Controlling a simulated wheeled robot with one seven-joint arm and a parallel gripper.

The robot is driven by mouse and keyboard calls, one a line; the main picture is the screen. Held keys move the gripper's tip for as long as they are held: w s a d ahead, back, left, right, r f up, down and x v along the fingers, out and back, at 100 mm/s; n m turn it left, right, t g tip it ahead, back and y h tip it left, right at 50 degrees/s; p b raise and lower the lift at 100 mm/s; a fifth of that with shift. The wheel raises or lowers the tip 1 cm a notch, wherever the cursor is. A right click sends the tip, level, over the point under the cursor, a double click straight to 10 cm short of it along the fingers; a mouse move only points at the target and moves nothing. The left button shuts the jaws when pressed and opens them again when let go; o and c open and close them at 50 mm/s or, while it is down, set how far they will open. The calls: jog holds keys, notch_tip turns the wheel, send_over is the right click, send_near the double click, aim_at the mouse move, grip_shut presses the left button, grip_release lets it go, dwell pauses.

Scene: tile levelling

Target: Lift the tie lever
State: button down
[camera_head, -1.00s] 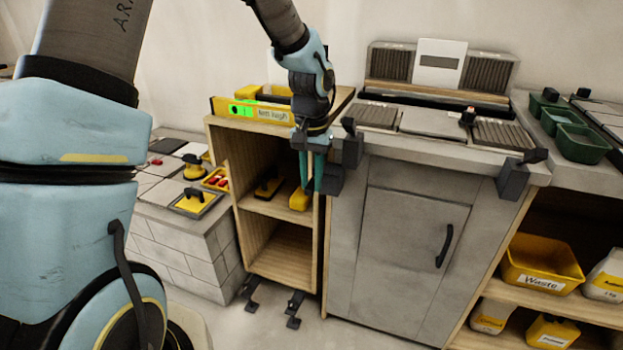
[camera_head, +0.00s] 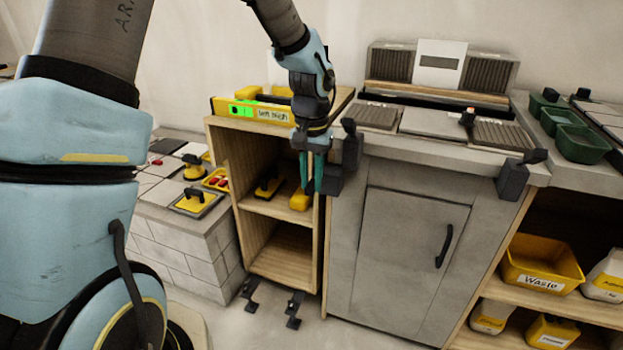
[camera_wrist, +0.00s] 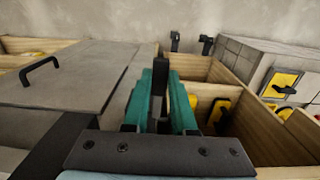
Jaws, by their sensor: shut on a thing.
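My gripper (camera_head: 311,188) points down at the left front corner of the grey cabinet. Its green fingers (camera_wrist: 158,105) are shut on a dark upright bar (camera_wrist: 160,75), seen between them in the wrist view, which I take to be the tie lever. In the head view the held part is hidden by the fingers. A dark grey clamp block (camera_head: 333,181) with a black knob sits right beside the fingers. A similar dark block (camera_head: 513,181) with a lever stands at the worktop's right front corner.
A wooden open shelf unit (camera_head: 279,230) holding yellow tools stands just left of the gripper. A yellow level (camera_head: 251,110) with a green display lies on top. The cabinet door (camera_head: 409,250) has a black handle. Two dark feet (camera_head: 293,308) stick out at floor level.

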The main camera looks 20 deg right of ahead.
jog(key=p, duration=0.2)
jog(key=r+g+y+p, duration=0.1)
jog(key=shift+w+d+r+p, duration=0.15)
jog(key=shift+r+p, duration=0.1)
jog(key=shift+p, duration=0.15)
jog(key=p, duration=0.1)
jog(key=g+y+p, duration=0.1)
jog(key=p, duration=0.1)
jog(key=shift+w+d+r, duration=0.2)
jog(key=shift+r, duration=0.15)
jog(key=shift+w+g+y+p, duration=0.1)
jog(key=shift+g+y+p, duration=0.35)
jog(key=shift+p, duration=0.25)
jog(key=shift+f, duration=0.1)
jog(key=c, duration=0.7)
grip_release()
jog(key=b+v, duration=0.1)
jog(key=v, duration=0.9)
jog(key=shift+w+r+b, duration=0.1)
jog(key=shift+r+b, duration=0.2)
jog(key=shift+r, duration=0.05)
jog(key=shift+c, duration=0.3)
